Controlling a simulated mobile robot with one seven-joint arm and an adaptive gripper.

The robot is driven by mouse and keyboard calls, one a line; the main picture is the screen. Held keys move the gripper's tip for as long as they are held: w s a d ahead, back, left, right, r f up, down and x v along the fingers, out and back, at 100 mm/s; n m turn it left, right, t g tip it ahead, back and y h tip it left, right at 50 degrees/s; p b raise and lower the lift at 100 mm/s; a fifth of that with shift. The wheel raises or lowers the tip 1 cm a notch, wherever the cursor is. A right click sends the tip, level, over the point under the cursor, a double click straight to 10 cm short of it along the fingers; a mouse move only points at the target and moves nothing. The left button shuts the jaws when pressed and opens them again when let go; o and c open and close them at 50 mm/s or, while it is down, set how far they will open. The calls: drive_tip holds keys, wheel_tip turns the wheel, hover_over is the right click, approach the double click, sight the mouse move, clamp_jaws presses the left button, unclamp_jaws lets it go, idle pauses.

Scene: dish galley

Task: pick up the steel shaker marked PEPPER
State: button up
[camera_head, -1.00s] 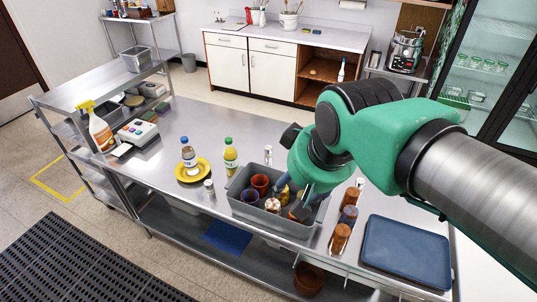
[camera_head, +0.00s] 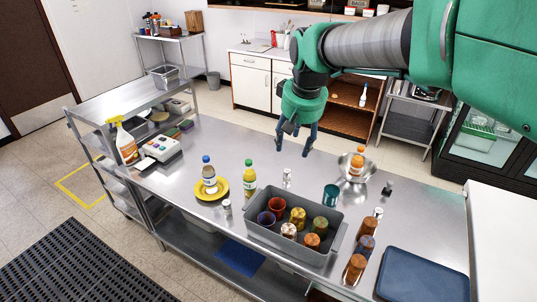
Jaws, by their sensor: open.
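Several small steel shakers stand upright on the steel counter (camera_head: 215,150). One shaker (camera_head: 226,207) is left of the grey bin, another shaker (camera_head: 287,177) is just behind the bin, and a third shaker (camera_head: 378,213) is beside the brown tumblers at right. A dark-topped small item (camera_head: 388,188) stands farther right and may be a shaker too. No label is readable, so I cannot tell which is marked PEPPER. My gripper (camera_head: 293,152) is open and empty, pointing down above the counter, with the shaker behind the bin nearest below it in the picture.
The grey bin (camera_head: 262,235) holds several cups. Around it stand a yellow-green bottle (camera_head: 249,180), a yellow plate (camera_head: 202,194) with a bottle, a teal cup (camera_head: 330,196), a steel bowl (camera_head: 347,171), brown tumblers (camera_head: 354,270) and a blue tray (camera_head: 425,276). The counter's left middle is clear.

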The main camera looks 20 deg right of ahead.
drive_tip(key=w+d+f+g+p, duration=0.1)
drive_tip(key=w+f, duration=0.1)
drive_tip(key=w, duration=0.4)
drive_tip(key=w+d+f, duration=0.2)
drive_tip(key=w, duration=0.4)
drive_tip(key=g+p, duration=0.3)
hover_over(287, 171)
wheel_tip(287, 171, down, 30)
drive_tip(key=shift+w+d+n, duration=0.15)
drive_tip(key=shift+n, duration=0.15)
drive_tip(key=shift+f, duration=0.2)
drive_tip(key=shift+f, duration=4.1)
drive_tip(key=shift+f, duration=0.1)
drive_tip(key=shift+f+p, duration=0.45)
drive_tip(key=shift+f, duration=2.05)
